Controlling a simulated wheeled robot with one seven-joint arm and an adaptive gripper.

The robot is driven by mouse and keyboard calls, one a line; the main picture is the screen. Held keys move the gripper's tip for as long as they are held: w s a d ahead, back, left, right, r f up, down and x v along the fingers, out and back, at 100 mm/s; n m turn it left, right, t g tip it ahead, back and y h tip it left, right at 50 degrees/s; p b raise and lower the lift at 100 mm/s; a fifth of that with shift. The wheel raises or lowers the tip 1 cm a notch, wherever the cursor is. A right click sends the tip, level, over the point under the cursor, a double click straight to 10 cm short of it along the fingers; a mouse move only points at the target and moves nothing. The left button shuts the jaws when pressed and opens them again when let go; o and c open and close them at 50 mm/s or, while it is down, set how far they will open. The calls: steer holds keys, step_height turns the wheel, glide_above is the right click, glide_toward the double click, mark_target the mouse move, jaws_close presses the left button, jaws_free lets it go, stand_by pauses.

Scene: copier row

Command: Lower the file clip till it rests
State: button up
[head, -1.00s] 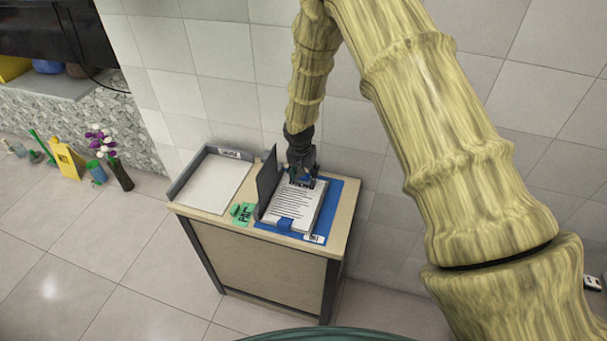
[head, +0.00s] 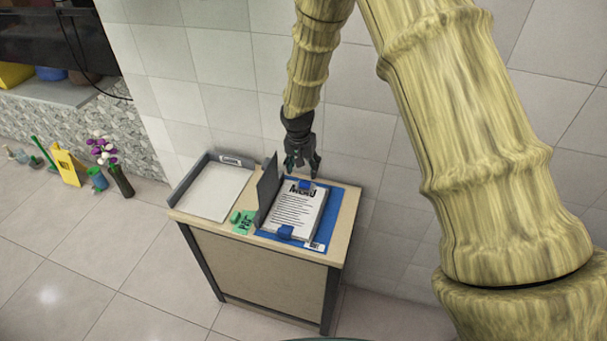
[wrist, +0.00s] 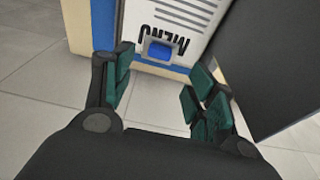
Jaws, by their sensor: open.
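A blue file clip (head: 304,184) sits at the far edge of a stack of paper headed MENU (head: 297,210), on the blue mat (head: 335,205). In the wrist view the clip (wrist: 160,51) lies at the paper's edge by the heading, beyond my fingertips. A second blue clip (head: 285,232) is on the stack's near edge. My gripper (head: 301,171) is open and empty, just above and behind the far clip. In the wrist view its green-padded fingers (wrist: 160,80) are spread apart with nothing between them.
A dark upright panel (head: 267,187) stands along the stack's left side. A grey-edged tray (head: 214,190) and a green tag (head: 243,222) lie left of it on the wooden cabinet (head: 265,270). The tiled wall is close behind.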

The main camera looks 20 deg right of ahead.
steer(key=shift+s+a+r, duration=0.1)
steer(key=shift+s+r, duration=0.05)
steer(key=shift+r, duration=0.7)
steer(key=shift+s+a+r, duration=0.1)
steer(key=shift+s+r, duration=0.05)
steer(key=shift+r, duration=0.65)
